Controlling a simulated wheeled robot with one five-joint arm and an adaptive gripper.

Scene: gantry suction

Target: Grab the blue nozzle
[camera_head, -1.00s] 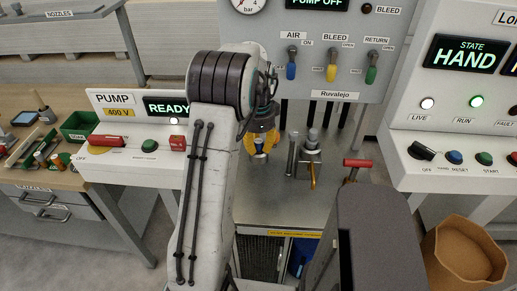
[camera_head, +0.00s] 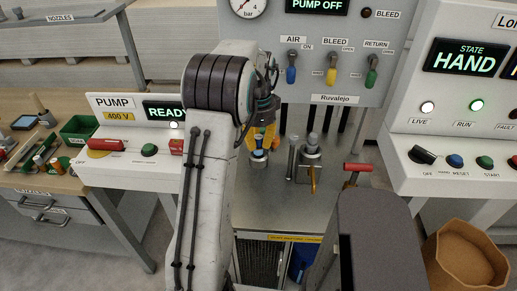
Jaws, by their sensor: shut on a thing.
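My gripper (camera_head: 263,143) has yellow-orange fingers and points down over the steel bench, behind my white arm. It is shut on the blue nozzle (camera_head: 258,157), a small part whose blue and pale lower end shows just below the fingertips. The upper part of the nozzle is hidden by the fingers. I cannot tell whether its lower end touches the bench.
A metal fitting with upright cylinders (camera_head: 310,155) stands just right of my gripper. A red-handled valve (camera_head: 357,167) is farther right. The pump box (camera_head: 130,145) is left, the control console (camera_head: 450,150) right. Bare bench (camera_head: 270,205) lies in front.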

